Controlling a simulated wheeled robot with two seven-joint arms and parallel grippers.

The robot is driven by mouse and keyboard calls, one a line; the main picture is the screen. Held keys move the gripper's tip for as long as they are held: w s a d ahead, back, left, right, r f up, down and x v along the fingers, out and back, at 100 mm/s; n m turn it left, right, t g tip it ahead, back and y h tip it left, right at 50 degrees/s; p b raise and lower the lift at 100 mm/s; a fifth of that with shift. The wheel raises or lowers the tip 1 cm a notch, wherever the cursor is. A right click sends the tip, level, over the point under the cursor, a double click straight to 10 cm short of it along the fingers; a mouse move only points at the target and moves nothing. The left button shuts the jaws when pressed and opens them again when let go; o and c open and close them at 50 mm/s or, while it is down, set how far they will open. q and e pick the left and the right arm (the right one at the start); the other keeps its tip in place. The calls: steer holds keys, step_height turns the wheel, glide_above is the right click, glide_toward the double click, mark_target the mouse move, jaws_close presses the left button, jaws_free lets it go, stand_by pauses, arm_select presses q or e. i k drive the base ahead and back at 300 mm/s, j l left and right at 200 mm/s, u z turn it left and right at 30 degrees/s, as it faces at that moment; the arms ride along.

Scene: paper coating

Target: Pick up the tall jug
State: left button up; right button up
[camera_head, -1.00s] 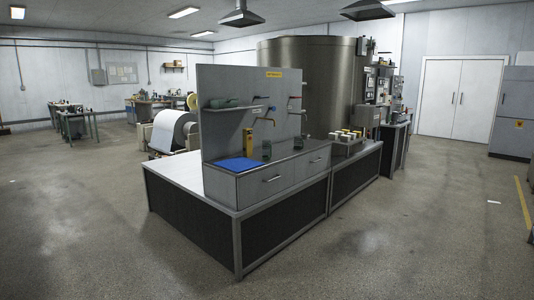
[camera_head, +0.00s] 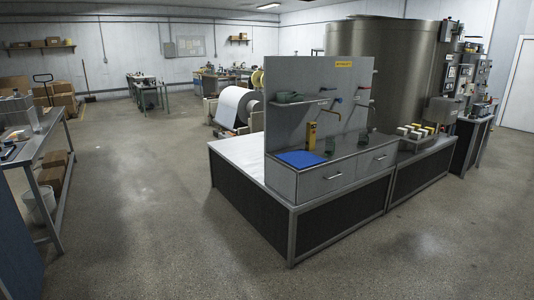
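Neither of my grippers is in view. A grey bench unit (camera_head: 323,183) with an upright back panel stands right of centre. On its top are a tall yellow item (camera_head: 311,136), a small dark greenish vessel (camera_head: 330,145) and another dark vessel (camera_head: 363,141). They are small in view, and I cannot tell which, if any, is the tall jug. A blue mat (camera_head: 301,159) lies to their left. A green item (camera_head: 290,97) lies on the panel's shelf.
A workbench (camera_head: 58,150) with equipment stands at the left edge, with a white bucket (camera_head: 40,206) beneath. A large metal tank (camera_head: 375,70) and a paper roll (camera_head: 234,105) stand behind the unit. Open concrete floor (camera_head: 150,200) lies between the benches.

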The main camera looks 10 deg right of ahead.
mark_target(329, 144)
steer(key=i+j+z, duration=0.1)
steer(key=i+z, duration=0.15)
steer(key=i, duration=2.1)
